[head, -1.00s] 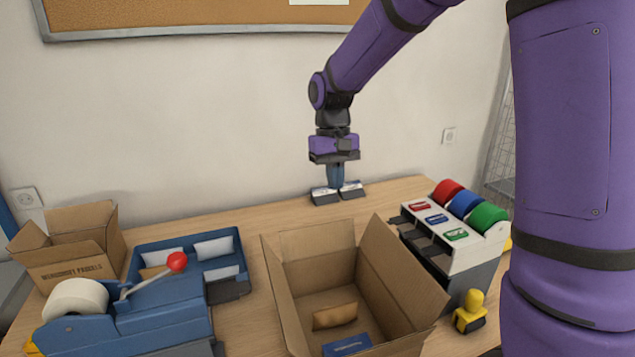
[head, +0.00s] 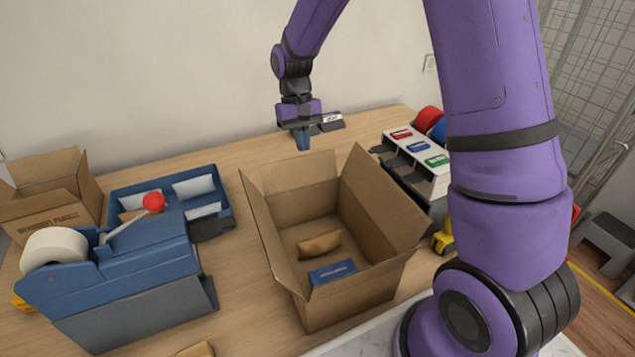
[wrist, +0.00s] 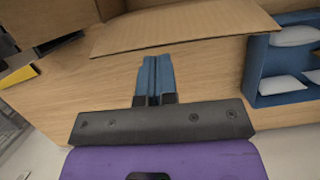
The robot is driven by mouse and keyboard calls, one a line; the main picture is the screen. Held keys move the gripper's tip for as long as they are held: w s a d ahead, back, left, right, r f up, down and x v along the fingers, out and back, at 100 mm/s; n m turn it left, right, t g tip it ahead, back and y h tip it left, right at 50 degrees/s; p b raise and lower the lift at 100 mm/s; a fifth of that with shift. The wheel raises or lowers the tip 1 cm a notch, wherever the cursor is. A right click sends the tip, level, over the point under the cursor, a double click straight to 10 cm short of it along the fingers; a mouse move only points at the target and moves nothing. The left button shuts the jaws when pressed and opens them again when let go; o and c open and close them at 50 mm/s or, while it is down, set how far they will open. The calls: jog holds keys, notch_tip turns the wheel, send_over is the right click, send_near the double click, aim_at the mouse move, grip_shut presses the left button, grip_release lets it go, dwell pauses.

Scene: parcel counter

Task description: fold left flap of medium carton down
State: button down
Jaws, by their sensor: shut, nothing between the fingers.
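The medium carton (head: 345,300) stands open on the table in the head view. Its left flap (head: 262,228) stands up and leans outward. Its back flap (head: 298,170) is raised, and its right flap (head: 385,205) leans outward. A tan packet (head: 319,245) and a blue box (head: 333,272) lie inside. My gripper (head: 303,143) is shut and empty, pointing down behind the carton's back flap, apart from the left flap. In the wrist view, the shut blue fingers (wrist: 153,78) are over the table, just short of a cardboard flap (wrist: 175,30), seemingly the back one.
A blue tape dispenser (head: 125,275) with a red-knobbed lever stands left of the carton. Behind it are a blue tray (head: 120,195) with white pouches and a smaller carton (head: 45,208). A label dispenser (head: 425,165) stands right of the carton. Bare table lies around the gripper.

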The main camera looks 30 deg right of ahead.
jog(key=s, duration=0.1)
jog(key=s+f, duration=0.1)
jog(key=s, duration=0.2)
jog(key=shift+s+a+f, duration=0.1)
jog(key=shift+s+f, duration=0.05)
jog(key=shift+f, duration=0.25)
jog(key=shift+s+f, duration=0.15)
jog(key=shift+f, duration=0.1)
jog(key=s, duration=0.1)
jog(key=s+f, duration=0.2)
jog(key=s, duration=0.1)
jog(key=shift+a, duration=0.15)
jog(key=shift+x, duration=0.8)
jog(key=shift+s+f, duration=0.1)
jog(key=shift+f, duration=0.15)
jog(key=shift+r, duration=0.1)
notch_tip(320, 180, up, 9)
